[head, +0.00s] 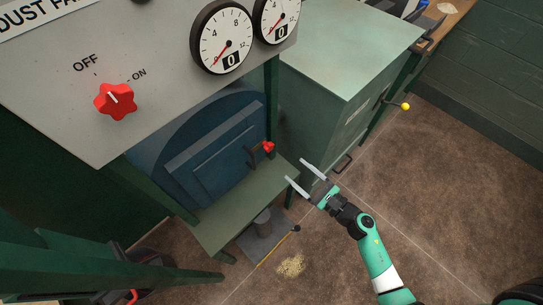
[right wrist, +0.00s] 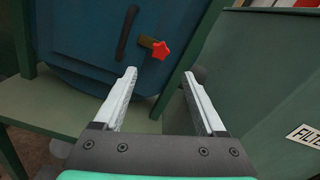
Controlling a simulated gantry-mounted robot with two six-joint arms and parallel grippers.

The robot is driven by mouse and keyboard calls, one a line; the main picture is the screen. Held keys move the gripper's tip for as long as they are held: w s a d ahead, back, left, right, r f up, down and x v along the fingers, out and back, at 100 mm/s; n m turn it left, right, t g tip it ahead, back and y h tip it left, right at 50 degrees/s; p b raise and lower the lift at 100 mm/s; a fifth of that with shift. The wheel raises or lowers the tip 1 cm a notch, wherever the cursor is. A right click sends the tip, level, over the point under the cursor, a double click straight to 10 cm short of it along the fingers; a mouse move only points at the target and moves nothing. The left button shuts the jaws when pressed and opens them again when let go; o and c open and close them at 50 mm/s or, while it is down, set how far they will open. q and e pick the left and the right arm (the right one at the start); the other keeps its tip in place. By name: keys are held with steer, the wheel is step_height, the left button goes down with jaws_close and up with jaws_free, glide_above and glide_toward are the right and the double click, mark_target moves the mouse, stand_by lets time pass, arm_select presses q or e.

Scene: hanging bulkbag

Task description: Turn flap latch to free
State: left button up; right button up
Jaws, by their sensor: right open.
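The flap latch, with a red star-shaped knob (head: 268,147), sits on the right side of the blue round flap door (head: 215,150) under the grey panel. In the right wrist view the red knob (right wrist: 161,51) is on a short brown bar, next to a dark vertical handle (right wrist: 127,32). My right gripper (head: 299,171) is open and empty, to the right of and below the latch in the head view, apart from it. In the right wrist view its two fingers point toward the door, with the knob beyond the fingertips. My left gripper is not in view.
A grey panel (head: 150,60) with a red OFF/ON dial (head: 115,100) and two gauges overhangs the door. A green shelf (head: 235,205) juts out below it. A green cabinet (head: 340,50) stands close on the right. The brown floor at right is clear.

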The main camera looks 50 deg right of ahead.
mark_target(271, 149)
steer(key=w+b, duration=0.2)
steer(key=w, duration=1)
steer(key=shift+r, duration=0.15)
steer(key=shift+s, duration=0.1)
jaws_close()
